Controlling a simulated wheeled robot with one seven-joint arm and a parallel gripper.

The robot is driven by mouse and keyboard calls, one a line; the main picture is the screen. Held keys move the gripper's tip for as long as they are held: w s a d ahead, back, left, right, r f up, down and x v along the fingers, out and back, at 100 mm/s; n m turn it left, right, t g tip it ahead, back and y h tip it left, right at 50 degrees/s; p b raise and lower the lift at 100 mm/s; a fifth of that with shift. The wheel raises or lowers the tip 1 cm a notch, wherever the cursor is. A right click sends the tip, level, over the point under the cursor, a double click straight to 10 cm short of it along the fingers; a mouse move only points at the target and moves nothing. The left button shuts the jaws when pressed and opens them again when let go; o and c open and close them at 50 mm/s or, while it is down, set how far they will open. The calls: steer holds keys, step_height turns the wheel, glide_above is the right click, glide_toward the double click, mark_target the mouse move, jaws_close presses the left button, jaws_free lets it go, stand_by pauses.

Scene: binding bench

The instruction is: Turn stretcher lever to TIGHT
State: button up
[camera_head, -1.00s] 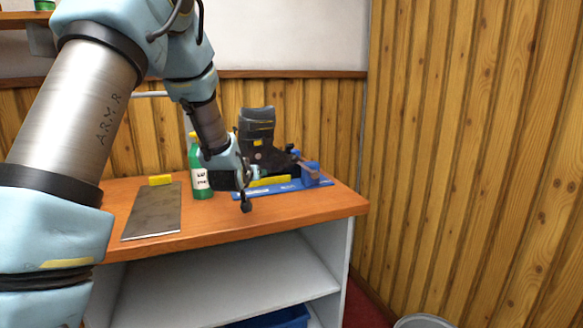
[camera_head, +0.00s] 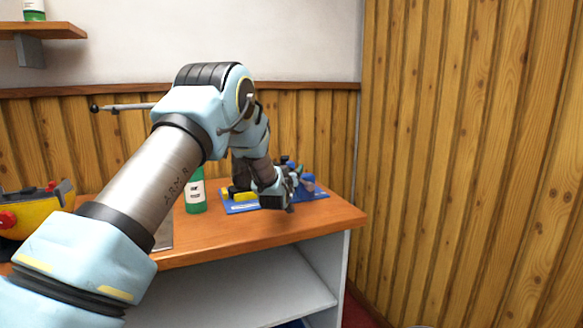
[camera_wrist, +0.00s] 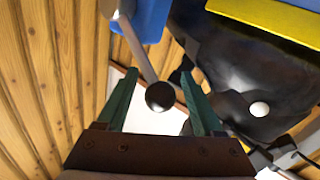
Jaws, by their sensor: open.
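The stretcher has a blue base (camera_head: 240,207) near the back right of the bench, with a yellow bar (camera_head: 243,196) and a dark form (camera_head: 242,172) on it, partly hidden by my arm. In the wrist view a grey lever (camera_wrist: 138,45) runs from a blue block (camera_wrist: 150,15) to a round dark knob (camera_wrist: 160,97). My gripper (camera_wrist: 159,74) is open, with one green finger on each side of the knob; contact cannot be told. In the head view my gripper (camera_head: 293,186) is at the base's right part. No TIGHT mark is readable.
A green bottle (camera_head: 195,193) stands left of the stretcher. A yellow and red machine (camera_head: 30,215) is at the far left. The wooden bench (camera_head: 318,219) is clear at the front right; a panelled wall (camera_head: 450,150) stands beyond.

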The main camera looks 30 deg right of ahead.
steer(key=shift+w+d, duration=0.4)
steer(key=shift+w, duration=0.1)
steer(key=shift+c, duration=0.4)
jaws_close()
stand_by(0.8)
